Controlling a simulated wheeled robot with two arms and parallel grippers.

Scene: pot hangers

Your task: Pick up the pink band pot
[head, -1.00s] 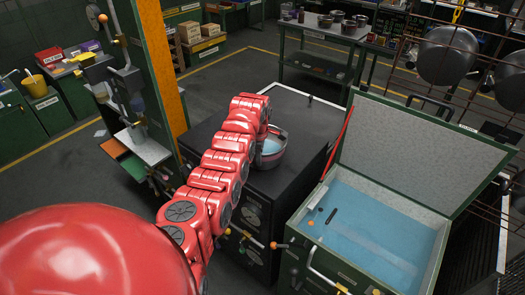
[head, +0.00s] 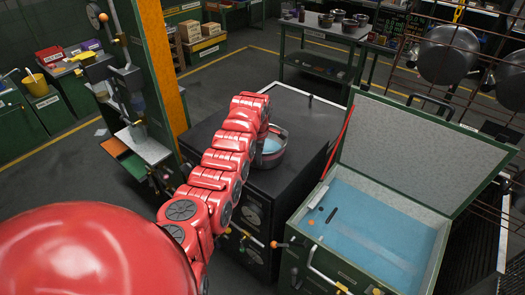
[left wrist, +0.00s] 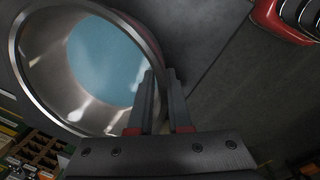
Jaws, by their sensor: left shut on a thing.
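The pink band pot (head: 271,152) is at the black cabinet's top, at the end of my left arm in the head view. Its inside looks light blue and it is partly hidden by the arm. In the left wrist view the pot (left wrist: 36,68) fills the upper left, with its wide metal rim and a bit of pinkish outer side showing. My left gripper (left wrist: 160,76) is shut on the pot's wall at the rim, one finger on the inner side and one outside. I cannot tell whether the pot's base touches the cabinet. My right gripper is not in view.
The black cabinet (head: 305,112) has free room on top behind the pot. An open green case (head: 443,245) with a blue inside stands to the right, its lid raised. A rack with hanging pans (head: 447,55) is at the upper right. An orange-edged green post (head: 165,75) stands left.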

